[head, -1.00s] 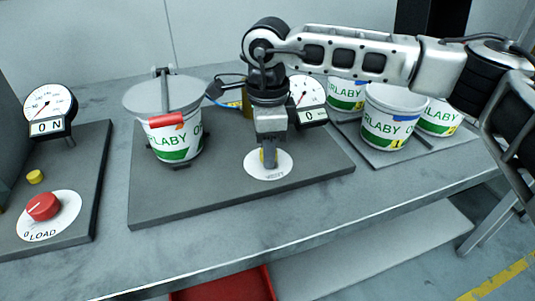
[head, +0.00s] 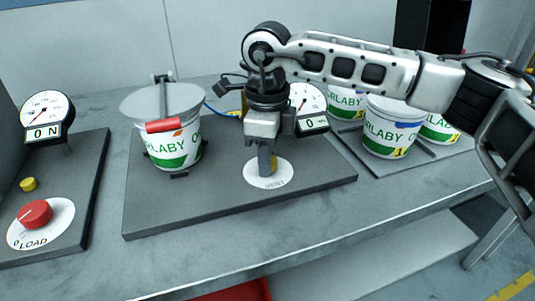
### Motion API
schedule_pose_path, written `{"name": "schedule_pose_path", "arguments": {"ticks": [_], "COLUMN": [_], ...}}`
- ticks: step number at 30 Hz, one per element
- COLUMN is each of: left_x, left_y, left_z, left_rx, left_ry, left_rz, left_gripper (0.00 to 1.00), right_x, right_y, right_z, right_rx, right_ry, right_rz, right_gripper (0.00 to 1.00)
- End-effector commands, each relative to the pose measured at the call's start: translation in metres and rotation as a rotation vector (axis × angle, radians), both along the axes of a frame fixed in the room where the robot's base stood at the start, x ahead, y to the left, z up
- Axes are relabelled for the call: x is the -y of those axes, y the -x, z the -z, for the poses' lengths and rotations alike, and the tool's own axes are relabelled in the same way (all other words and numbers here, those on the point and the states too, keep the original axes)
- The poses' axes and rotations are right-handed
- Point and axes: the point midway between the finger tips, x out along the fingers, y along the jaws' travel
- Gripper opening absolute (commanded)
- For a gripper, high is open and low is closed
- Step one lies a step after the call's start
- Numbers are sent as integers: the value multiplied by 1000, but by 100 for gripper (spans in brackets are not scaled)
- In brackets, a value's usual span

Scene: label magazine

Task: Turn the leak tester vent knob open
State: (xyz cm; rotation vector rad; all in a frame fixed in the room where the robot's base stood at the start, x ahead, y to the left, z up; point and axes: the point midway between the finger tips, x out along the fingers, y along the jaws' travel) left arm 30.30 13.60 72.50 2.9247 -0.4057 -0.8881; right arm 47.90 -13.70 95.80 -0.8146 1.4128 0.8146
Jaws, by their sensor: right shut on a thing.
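The leak tester is a dark grey plate (head: 205,215) with a tub (head: 172,143) under a grey lid and a gauge (head: 308,105) reading 0. The vent knob sits on a white round dial (head: 250,181) marked VENT at the plate's front. My right gripper (head: 267,168) points straight down over the dial and is shut on the knob, which it mostly hides. A small yellowish part shows between the fingers. The knob's pointer and angle are hidden. My left gripper is not in view.
At left, another plate carries a gauge (head: 46,117) reading 0 N, a yellow button (head: 29,184) and a red LOAD knob (head: 36,214). Several labelled tubs (head: 390,128) stand on a tray behind right, below my right arm. The bench front is clear.

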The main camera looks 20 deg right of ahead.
Motion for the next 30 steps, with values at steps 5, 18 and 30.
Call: {"name": "schedule_pose_path", "arguments": {"ticks": [5, 18, 30], "left_x": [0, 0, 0], "left_y": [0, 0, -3], "left_z": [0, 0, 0], "left_rx": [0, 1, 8], "left_ry": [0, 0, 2], "left_rz": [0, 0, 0], "left_gripper": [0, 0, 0], "right_x": [0, 0, -1], "right_y": [0, -1, -1], "right_z": [0, -8, -95], "right_rx": [0, 3, 5], "right_ry": [1, -1, -1], "right_rz": [0, -1, 0], "right_gripper": [41, 52, 52]}}
